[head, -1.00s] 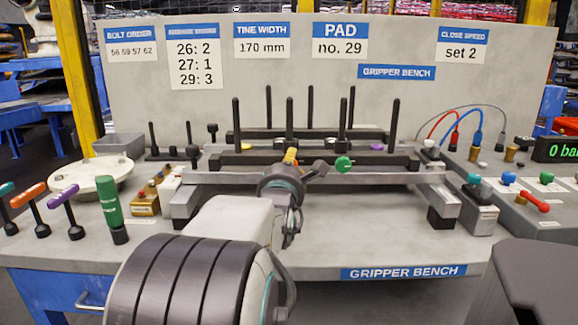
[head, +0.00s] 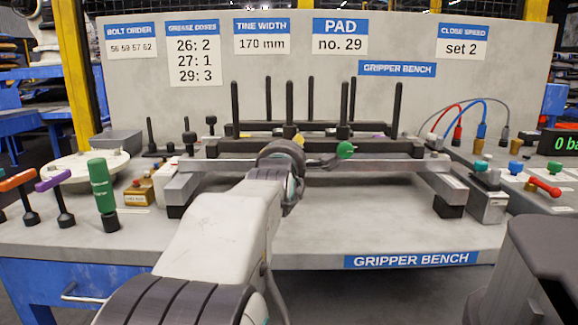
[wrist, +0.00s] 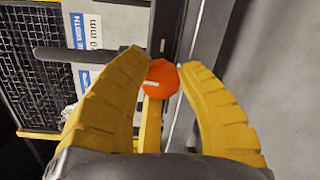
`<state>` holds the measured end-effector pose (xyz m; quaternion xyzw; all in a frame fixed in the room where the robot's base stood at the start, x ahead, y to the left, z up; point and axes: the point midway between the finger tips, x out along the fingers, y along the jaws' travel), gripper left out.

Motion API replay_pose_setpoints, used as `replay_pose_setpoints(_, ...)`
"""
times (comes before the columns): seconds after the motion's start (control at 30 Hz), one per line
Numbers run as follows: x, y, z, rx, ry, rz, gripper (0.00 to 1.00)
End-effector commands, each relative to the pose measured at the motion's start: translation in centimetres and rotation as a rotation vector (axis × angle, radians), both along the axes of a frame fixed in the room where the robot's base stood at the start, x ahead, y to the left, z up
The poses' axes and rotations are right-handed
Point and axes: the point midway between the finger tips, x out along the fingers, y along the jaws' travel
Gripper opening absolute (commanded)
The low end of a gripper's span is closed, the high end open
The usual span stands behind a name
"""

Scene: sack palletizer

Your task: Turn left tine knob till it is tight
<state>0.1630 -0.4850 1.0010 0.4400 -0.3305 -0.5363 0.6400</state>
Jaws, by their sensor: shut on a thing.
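The left tine knob (wrist: 161,80) is orange with a small white mark and shows between my fingertips in the wrist view. My gripper (wrist: 161,76) has its yellow fingers closed on it from both sides. In the head view my wrist covers the knob, and only a bit of yellow finger (head: 299,139) shows. A green knob (head: 345,150) sits to the right on the same front bar (head: 385,163), apart from my gripper. Upright black tines (head: 398,112) stand behind the bar.
Coloured-handled tools, including a green one (head: 102,186), stand at the bench's left. A small metal block (head: 488,204) and a red lever (head: 545,187) are at the right. The bench front (head: 365,235) is clear. A sign board (head: 290,70) stands behind.

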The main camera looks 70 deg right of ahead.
Motion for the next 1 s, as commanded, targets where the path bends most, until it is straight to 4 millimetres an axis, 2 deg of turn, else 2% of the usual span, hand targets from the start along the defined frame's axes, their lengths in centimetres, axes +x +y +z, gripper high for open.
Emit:
replay_pose_setpoints(0.3,0.08,-0.02,-0.04,0.021,-0.067,-0.002,0.0)
replay_pose_setpoints(0.73,0.12,-0.03,0.06,0.024,-0.073,-0.002,0.0)
replay_pose_setpoints(0.77,0.12,-0.03,0.06,0.024,-0.073,-0.002,0.34)
replay_pose_setpoints(1.0,0.1,-0.02,0.02,0.025,-0.071,-0.002,0.56)
